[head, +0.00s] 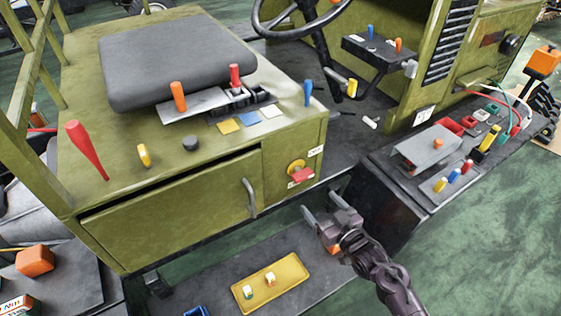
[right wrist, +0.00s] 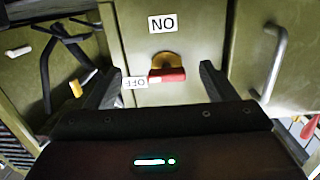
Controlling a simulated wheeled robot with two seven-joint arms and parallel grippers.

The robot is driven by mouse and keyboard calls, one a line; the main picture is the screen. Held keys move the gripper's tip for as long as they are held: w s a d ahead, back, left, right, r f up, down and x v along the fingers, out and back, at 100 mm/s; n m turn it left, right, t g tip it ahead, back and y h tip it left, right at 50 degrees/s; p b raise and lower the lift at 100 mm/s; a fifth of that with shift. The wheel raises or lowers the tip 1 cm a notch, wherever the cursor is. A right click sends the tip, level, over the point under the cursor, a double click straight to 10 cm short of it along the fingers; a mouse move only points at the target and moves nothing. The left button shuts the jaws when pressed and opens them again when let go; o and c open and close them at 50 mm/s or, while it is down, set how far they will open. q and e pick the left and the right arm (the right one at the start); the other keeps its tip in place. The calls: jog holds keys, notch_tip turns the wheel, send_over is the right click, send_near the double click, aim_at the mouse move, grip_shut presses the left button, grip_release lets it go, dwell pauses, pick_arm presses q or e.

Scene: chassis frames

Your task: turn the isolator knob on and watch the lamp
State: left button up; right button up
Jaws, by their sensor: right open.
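The isolator knob (head: 298,173) is on the front of the olive cabinet, a red handle on a yellow disc. In the right wrist view the red handle (right wrist: 168,75) lies crosswise, its left end by the OFF label (right wrist: 134,83); the ON label (right wrist: 162,24) is apart from it. My right gripper (head: 322,207) is open and empty, just below and right of the knob. In the right wrist view its fingertips (right wrist: 158,74) stand either side of the handle, apart from it. I cannot tell which thing is the lamp; no lit lamp shows. My left gripper is out of view.
A vertical grey handle (head: 249,198) sticks out left of the knob. The long drawer front (head: 175,210) shows a dark gap above it. A yellow tray (head: 291,272) lies below. A dark bench (head: 408,185) with coloured parts stands to the right.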

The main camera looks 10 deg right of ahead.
aim_at(306, 178)
jog(key=shift+t+y, duration=0.4)
jog(key=w+r, duration=0.1)
jog(key=r, duration=0.1)
jog(key=w+a+r, duration=0.1)
jog(key=shift+a+r, duration=0.1)
jog(key=shift+r, duration=0.25)
jog(key=shift+w+a+r, duration=0.1)
jog(key=shift+w+r, duration=0.05)
jog(key=shift+w, duration=0.2)
jog(key=p+x, duration=0.1)
jog(key=x, duration=0.4)
jog(key=shift+w, duration=0.3)
jog(key=shift+w+a+n, duration=0.2)
jog(key=shift+w+n, duration=0.05)
jog(key=shift+n, duration=0.05)
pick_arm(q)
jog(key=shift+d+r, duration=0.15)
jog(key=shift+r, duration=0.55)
pick_arm(e)
jog(key=shift+c, duration=0.5)
jog(key=c, duration=0.9)
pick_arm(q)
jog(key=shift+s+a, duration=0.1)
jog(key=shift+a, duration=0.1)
